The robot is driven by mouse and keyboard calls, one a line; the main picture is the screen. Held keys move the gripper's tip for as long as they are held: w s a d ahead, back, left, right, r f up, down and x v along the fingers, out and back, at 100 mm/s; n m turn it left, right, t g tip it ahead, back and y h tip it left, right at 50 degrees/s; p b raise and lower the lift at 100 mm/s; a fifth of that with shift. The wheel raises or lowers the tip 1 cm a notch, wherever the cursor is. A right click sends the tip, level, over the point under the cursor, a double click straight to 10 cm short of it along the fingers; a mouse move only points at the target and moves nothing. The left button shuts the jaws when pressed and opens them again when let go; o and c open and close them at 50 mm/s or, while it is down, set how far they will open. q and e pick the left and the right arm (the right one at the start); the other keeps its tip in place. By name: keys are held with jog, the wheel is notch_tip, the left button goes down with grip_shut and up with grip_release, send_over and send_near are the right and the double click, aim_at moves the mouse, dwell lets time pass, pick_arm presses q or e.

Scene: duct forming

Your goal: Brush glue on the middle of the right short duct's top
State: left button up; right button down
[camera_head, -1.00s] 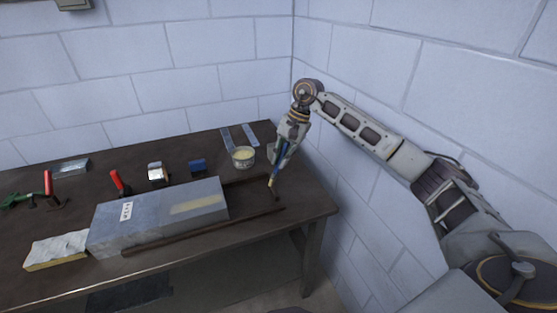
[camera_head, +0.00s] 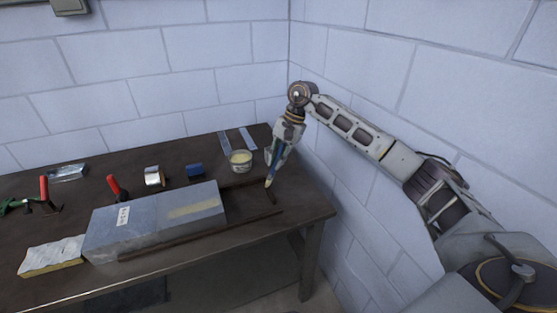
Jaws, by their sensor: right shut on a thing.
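A long grey metal duct (camera_head: 150,220) lies on the workbench, with a white label on its left part. A seam between separate short ducts cannot be made out. My right gripper (camera_head: 279,154) points down, shut on a brush (camera_head: 270,179). The brush tip is to the right of the duct's right end, apart from it, over or near the bench top. A round tub with pale yellow contents (camera_head: 241,161) stands behind, left of my right gripper. My left gripper is not in view.
Dark rails (camera_head: 190,238) lie along the duct on the bench (camera_head: 308,208). A white-topped block (camera_head: 52,256) lies at the left. Behind stand red-handled tools (camera_head: 114,185), a silver roll (camera_head: 154,176), a blue item (camera_head: 195,171) and grey strips (camera_head: 247,138). A wall closes the right side.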

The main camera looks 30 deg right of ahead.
jog(key=shift+a, duration=0.1)
jog(key=shift+w+a+f, duration=0.1)
jog(key=shift+w+a, duration=0.05)
jog(key=shift+a, duration=1.5)
jog(key=shift+a, duration=0.15)
jog(key=shift+w+a+b, duration=0.1)
jog(key=shift+a+b, duration=0.2)
jog(key=shift+a, duration=1.2)
jog(key=shift+a, duration=0.1)
jog(key=shift+w+a+f, duration=0.1)
jog(key=shift+w+a, duration=0.05)
jog(key=shift+a, duration=1.45)
